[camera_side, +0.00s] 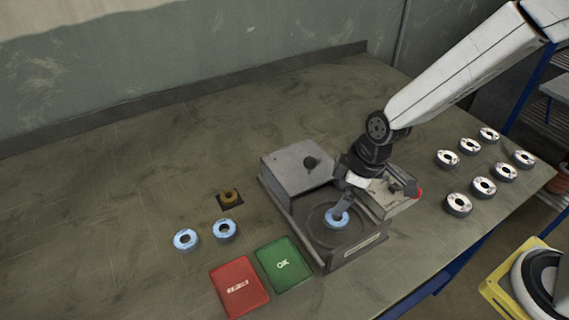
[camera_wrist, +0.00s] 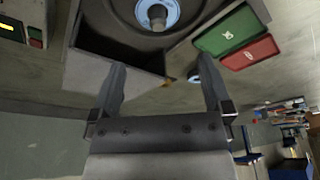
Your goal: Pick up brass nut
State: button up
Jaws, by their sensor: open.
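The brass nut (camera_side: 229,195) lies on a small dark square pad left of the machine in the side view.
A blue-faced disc (camera_side: 338,217) sits in the grey machine (camera_side: 291,172). Two blue discs (camera_side: 186,239) lie near the nut. Red (camera_side: 239,287) and green (camera_side: 284,264) pads lie in front. Several white-faced discs (camera_side: 484,186) stand at right. The left tabletop is clear.

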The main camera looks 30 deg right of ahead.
jog(key=shift+r, duration=2.4)
jog(key=t, duration=0.1)
send_over(231, 193)
jog(key=s+d, duration=0.2)
jog(key=s, duration=0.2)
notch_tip(231, 193, down, 8)
jog(key=shift+w+a+r+y, duration=0.1)
jog(key=shift+w+r+y, duration=0.1)
jog(key=shift+y, duration=0.2)
jog(key=shift+f, duration=0.15)
jog(key=shift+w+a+f+m, duration=0.15)
jog(key=shift+w+a+f, duration=0.05)
jog(key=shift+f, duration=0.35)
jog(key=shift+w+a+f+m, duration=0.15)
jog(key=shift+f, duration=0.4)
jog(key=shift+x, duration=2.6)
jog(key=shift+w+a, duration=0.1)
jog(key=shift+w, duration=0.05)
